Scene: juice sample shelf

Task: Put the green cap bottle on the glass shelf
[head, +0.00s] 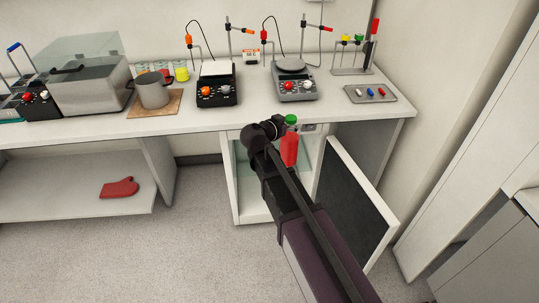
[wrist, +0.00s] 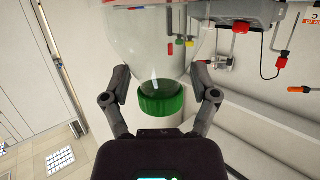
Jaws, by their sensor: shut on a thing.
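The green cap bottle (head: 291,140) shows in the head view at the end of my arm, roughly upright, with a red body. It is in front of the open cabinet under the counter. In the wrist view the green cap (wrist: 166,98) and the clear bottle wall fill the middle. My gripper (wrist: 161,77) has a finger on each side of the bottle and is shut on it. The glass shelf (head: 242,152) shows only as a pale greenish strip inside the cabinet; my arm and the bottle hide much of it.
The cabinet door (head: 357,205) stands open to the right of my arm. The counter (head: 130,126) above carries hotplates, a pot and a metal tray (head: 370,94). A red mitt (head: 119,188) lies on the lower shelf at left.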

